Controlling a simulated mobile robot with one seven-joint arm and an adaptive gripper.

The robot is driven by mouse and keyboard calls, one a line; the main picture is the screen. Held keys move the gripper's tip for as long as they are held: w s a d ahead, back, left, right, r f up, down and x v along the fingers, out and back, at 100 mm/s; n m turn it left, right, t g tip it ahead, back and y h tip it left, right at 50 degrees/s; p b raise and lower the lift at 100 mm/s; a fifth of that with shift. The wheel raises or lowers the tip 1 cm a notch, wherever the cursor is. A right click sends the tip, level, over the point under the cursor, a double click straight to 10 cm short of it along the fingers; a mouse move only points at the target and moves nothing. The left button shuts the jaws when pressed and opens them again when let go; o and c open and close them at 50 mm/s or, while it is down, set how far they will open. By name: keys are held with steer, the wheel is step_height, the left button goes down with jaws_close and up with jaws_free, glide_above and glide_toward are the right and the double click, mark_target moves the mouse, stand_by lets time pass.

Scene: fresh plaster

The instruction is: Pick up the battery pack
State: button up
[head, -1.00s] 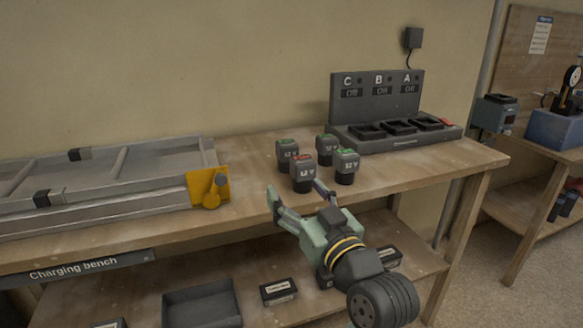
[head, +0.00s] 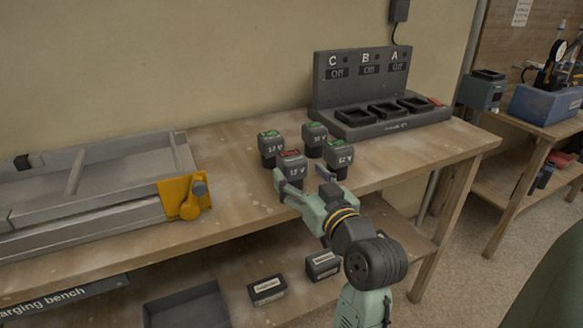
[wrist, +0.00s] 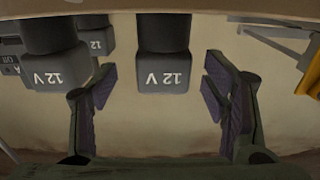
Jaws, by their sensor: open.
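Several dark battery packs stand upright on the bench. The nearest, with a red top (head: 291,170), is in front of my gripper (head: 303,187). Green-topped packs stand to its right (head: 338,157), behind it (head: 314,136) and to its left (head: 269,147). The task does not say which pack is meant. My gripper is open and empty at the bench's front edge. In the wrist view, which looks upside down, a pack marked 12 V (wrist: 163,70) shows centred between the spread fingers (wrist: 160,88), apart from both. Another 12 V pack (wrist: 55,68) is at left.
A dark charger (head: 385,122) with three bays marked C, B, A stands behind at right, its displays reading Off. A grey metal frame with a yellow latch (head: 183,198) lies on the left. Boxes (head: 267,289) and a tray (head: 187,308) sit on the lower shelf.

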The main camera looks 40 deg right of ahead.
mark_target(297, 173)
steer(key=p+x, duration=0.1)
steer(key=x, duration=0.3)
steer(key=shift+w+a, duration=0.15)
steer(key=shift+w, duration=0.1)
steer(key=shift+c, duration=0.2)
steer(key=shift+r, duration=0.1)
steer(key=c, duration=1.5)
